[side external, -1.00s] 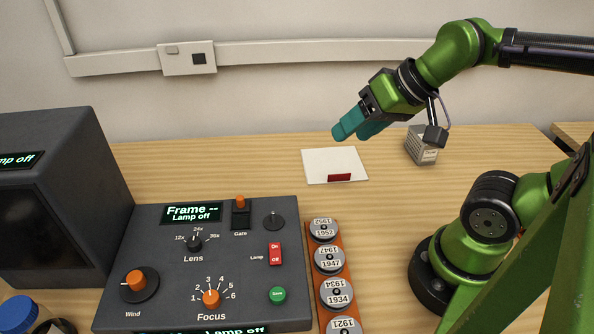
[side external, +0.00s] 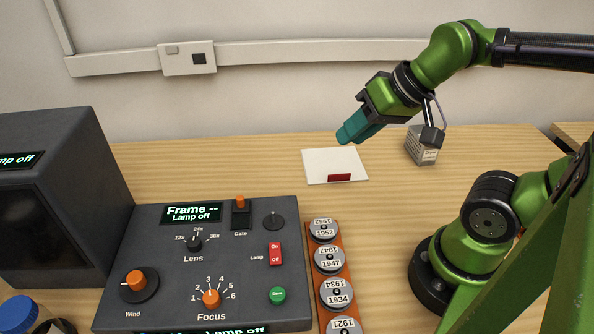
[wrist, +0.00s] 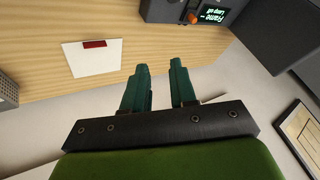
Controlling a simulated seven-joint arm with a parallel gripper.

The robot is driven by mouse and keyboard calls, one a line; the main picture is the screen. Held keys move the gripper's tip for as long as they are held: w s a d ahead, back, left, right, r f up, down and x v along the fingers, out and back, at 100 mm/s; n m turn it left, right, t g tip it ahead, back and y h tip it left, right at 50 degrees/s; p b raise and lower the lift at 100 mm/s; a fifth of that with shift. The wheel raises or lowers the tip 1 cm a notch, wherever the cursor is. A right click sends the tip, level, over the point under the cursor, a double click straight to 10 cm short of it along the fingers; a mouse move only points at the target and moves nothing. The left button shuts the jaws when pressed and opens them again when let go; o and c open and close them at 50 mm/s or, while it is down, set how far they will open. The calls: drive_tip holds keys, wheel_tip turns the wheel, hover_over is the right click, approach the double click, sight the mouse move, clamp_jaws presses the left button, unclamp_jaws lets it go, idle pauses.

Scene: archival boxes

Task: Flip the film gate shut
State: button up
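The film gate (side external: 240,216) is a small black piece with an orange knob on top, labelled "Gate", at the back of the dark control panel (side external: 150,250). The knob stands at the far end of the gate. In the wrist view the gate (wrist: 192,17) shows at the top, beyond my fingers. My gripper (side external: 344,136) is in the air behind and to the right of the panel, well away from the gate. In the wrist view its two teal fingers (wrist: 160,66) are apart with nothing between them.
A white sheet with a dark red block (side external: 339,177) lies below my gripper. A rack of labelled film cans (side external: 329,258) stands along the panel's right side. A grey box (side external: 422,146) is near the wall, and a dark viewer (side external: 60,190) stands at left.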

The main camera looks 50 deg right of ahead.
drive_tip(key=shift+w+d+f+g, duration=0.1)
drive_tip(key=shift+w+f+g, duration=0.25)
drive_tip(key=shift+w, duration=0.2)
drive_tip(key=shift+w+f+g, duration=0.25)
drive_tip(key=shift+w+g, duration=0.1)
drive_tip(key=shift+w, duration=0.2)
clamp_jaws()
drive_tip(key=w+f+m+g+y, duration=0.1)
drive_tip(key=w+f+m+g, duration=0.1)
drive_tip(key=w+m, duration=0.5)
drive_tip(key=w+a+f+m+g+y, duration=0.1)
drive_tip(key=w+f+m+g, duration=0.2)
drive_tip(key=w+m, duration=0.3)
drive_tip(key=w, duration=0.3)
drive_tip(key=shift+w+a+m+g, duration=0.2)
drive_tip(key=shift+m+g, duration=0.1)
drive_tip(key=shift+m, duration=0.1)
drive_tip(key=shift+f, duration=0.1)
